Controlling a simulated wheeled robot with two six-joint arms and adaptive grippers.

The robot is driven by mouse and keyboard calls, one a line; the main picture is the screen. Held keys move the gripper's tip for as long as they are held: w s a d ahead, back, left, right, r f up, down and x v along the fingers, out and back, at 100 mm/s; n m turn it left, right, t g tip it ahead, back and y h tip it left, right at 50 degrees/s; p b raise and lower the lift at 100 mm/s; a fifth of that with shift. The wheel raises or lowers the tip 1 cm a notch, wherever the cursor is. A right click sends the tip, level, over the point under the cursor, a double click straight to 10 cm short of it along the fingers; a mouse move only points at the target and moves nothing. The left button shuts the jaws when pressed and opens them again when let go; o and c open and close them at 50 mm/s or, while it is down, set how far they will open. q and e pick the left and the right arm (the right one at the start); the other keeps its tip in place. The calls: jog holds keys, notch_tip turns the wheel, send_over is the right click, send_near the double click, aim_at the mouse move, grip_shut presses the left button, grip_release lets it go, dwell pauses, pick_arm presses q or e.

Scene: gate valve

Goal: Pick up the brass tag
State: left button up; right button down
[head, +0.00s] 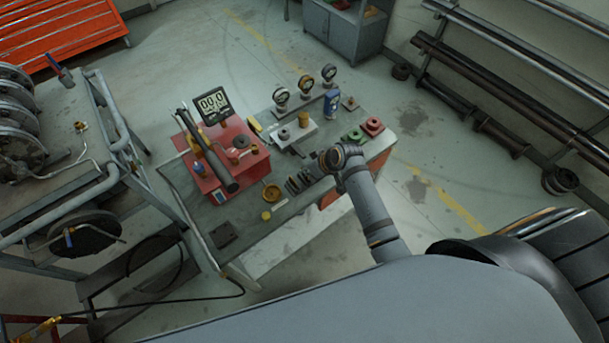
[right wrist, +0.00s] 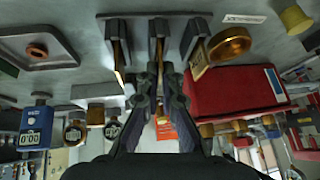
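Dark grey upright holders stand side by side on the bench, with brass-coloured pieces at them. In the right wrist view a brass tag (right wrist: 200,62) shows at the right-hand holder (right wrist: 194,38), and another brass strip (right wrist: 121,62) shows at the left-hand one. My right gripper (right wrist: 160,76) points at the middle holder (right wrist: 157,27). Its fingers stand close together with a narrow gap; a thin brass edge seems to show between their tips, and no firm contact is visible. In the head view the right gripper (head: 318,166) is small, over the bench beside the holders (head: 298,183). My left gripper is not in view.
A brass dish (head: 271,193) and a red case (head: 222,160) stand left of the holders. Gauges (head: 305,84), a blue meter (head: 331,103) and red and green parts crowd the back. A dark plate (head: 224,235) lies at the bench's front left, with bare bench around it.

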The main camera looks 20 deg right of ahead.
jog(key=shift+r, duration=0.5)
jog(key=s+d+r+b, duration=0.2)
jog(key=d+r+b, duration=0.1)
jog(key=d+r, duration=0.9)
jog(key=shift+s+d, duration=0.15)
jog(key=shift+d, duration=0.65)
